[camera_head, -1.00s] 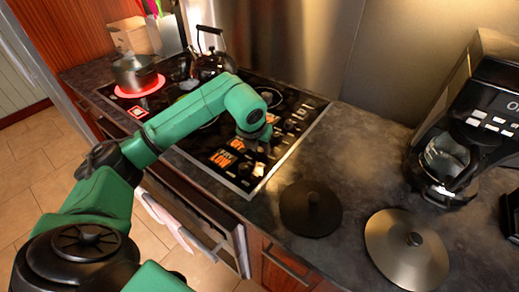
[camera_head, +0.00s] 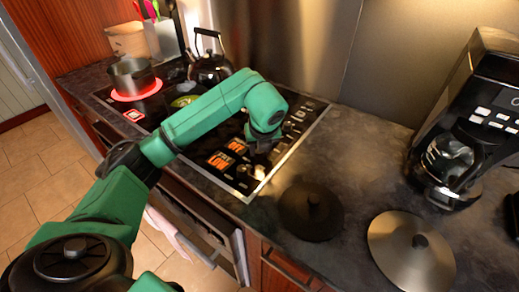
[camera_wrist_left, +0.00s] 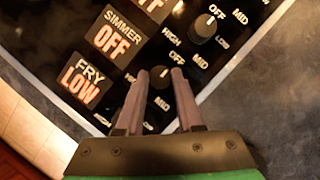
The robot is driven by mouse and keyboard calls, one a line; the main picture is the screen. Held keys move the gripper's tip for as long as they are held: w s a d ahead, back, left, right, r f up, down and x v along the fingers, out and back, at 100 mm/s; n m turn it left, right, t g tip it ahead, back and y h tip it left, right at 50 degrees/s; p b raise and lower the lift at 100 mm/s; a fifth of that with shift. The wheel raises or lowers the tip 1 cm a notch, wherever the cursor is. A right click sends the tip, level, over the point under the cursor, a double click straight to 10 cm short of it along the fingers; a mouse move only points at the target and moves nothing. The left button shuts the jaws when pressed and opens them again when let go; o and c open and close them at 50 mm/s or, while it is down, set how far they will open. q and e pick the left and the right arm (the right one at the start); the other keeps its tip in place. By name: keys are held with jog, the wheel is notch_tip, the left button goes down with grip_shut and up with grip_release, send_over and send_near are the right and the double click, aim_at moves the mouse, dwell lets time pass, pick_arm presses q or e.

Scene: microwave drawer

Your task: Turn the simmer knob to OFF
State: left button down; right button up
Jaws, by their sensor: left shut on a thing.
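The cooktop control panel (camera_head: 240,158) has lit orange displays. In the left wrist view the simmer display (camera_wrist_left: 114,38) reads OFF and the fry display (camera_wrist_left: 84,80) reads LOW. The dark round simmer knob (camera_wrist_left: 160,77) lies in line with the simmer display. My left gripper (camera_wrist_left: 166,74) is shut on this knob, one finger on each side. In the head view the left gripper (camera_head: 261,148) reaches down to the panel from the left, and the hand hides the knob. My right gripper is not in view.
Another knob (camera_wrist_left: 203,27) sits close beyond the fingers. A pot (camera_head: 131,78) stands on a red-glowing burner, with a black kettle (camera_head: 210,66) behind. A dark lid (camera_head: 311,210), a steel lid (camera_head: 411,252) and a coffee maker (camera_head: 470,130) are on the counter.

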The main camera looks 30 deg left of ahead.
aim_at(261, 163)
pick_arm(q)
jog(key=shift+w+r, duration=0.1)
jog(key=c, duration=0.5)
grip_release()
jog(key=shift+c, duration=0.2)
jog(key=b+v, duration=0.1)
jog(key=v, duration=0.4)
jog(key=shift+r, duration=0.1)
jog(key=p+v, duration=0.3)
jog(key=v, duration=0.6)
jog(key=shift+s, duration=0.2)
jog(key=shift+r, duration=0.15)
